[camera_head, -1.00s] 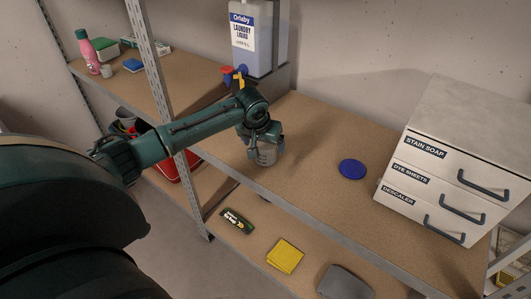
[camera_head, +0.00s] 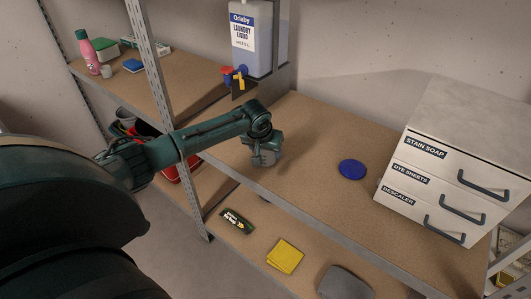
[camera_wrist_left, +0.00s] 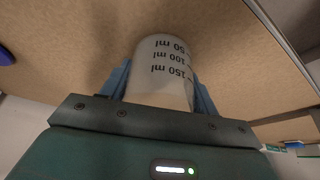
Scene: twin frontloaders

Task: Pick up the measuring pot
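The measuring pot (camera_wrist_left: 163,75) is a pale cup with black marks reading 50, 100 and 150 ml, seen upside down in the left wrist view. It stands between the two blue fingers of my left gripper (camera_wrist_left: 161,80), with no clear gap at either side, so the fingers look shut on it. In the head view, my left gripper (camera_head: 265,149) is low over the front of the middle shelf (camera_head: 310,190) and mostly covers the pot. The pot appears to be at shelf level; its contact with the board is hidden. My right gripper is not in view.
A blue disc (camera_head: 352,170) lies right of the gripper, before a white drawer unit (camera_head: 450,165). A laundry liquid container (camera_head: 252,40) stands behind. A metal post (camera_head: 150,65) rises left. A yellow cloth (camera_head: 285,256) lies on the lower shelf. Shelf around the blue disc is free.

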